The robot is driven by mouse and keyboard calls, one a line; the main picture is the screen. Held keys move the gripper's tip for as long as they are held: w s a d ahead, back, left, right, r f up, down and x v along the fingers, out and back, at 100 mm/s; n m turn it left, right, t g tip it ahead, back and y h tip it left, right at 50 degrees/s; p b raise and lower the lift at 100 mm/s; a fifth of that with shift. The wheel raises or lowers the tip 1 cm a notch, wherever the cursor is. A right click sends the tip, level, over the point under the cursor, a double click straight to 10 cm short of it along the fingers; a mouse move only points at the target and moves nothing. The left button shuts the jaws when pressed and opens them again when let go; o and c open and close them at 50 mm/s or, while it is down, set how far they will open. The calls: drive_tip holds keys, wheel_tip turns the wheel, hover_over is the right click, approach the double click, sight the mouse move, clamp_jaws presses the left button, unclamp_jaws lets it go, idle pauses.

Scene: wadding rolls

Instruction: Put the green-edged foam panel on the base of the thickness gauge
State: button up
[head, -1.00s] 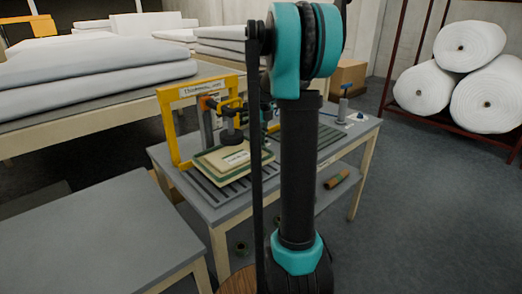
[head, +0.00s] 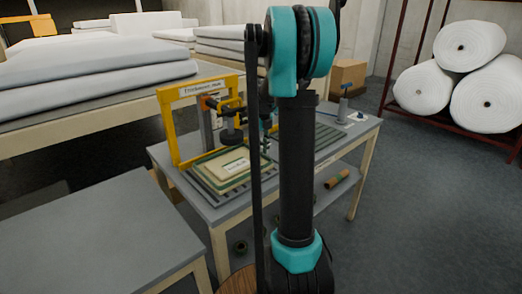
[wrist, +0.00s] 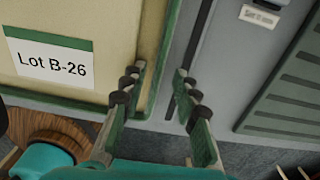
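The foam panel (head: 215,174), cream with a green edge, lies flat on the grey base (head: 204,188) of the thickness gauge, inside its yellow frame (head: 168,128). The gauge's dark round foot (head: 231,136) is above the panel. In the wrist view the panel (wrist: 85,18) carries a white "Lot B-26" label (wrist: 50,60). My gripper (wrist: 159,72) is open at the panel's edge; the left finger overlaps the panel in view and the right finger is beyond its green rim. Contact cannot be told. In the head view my arm partly hides the gripper.
The gauge stands on a grey table (head: 222,212); a slatted dark mat (head: 322,140) lies to its right. An empty grey table (head: 105,235) is in front left. White rolls (head: 468,48) sit on a rack at right.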

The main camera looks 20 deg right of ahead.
drive_tip(key=shift+r, duration=0.1)
wheel_tip(320, 180, up, 12)
idle(0.5)
idle(1.0)
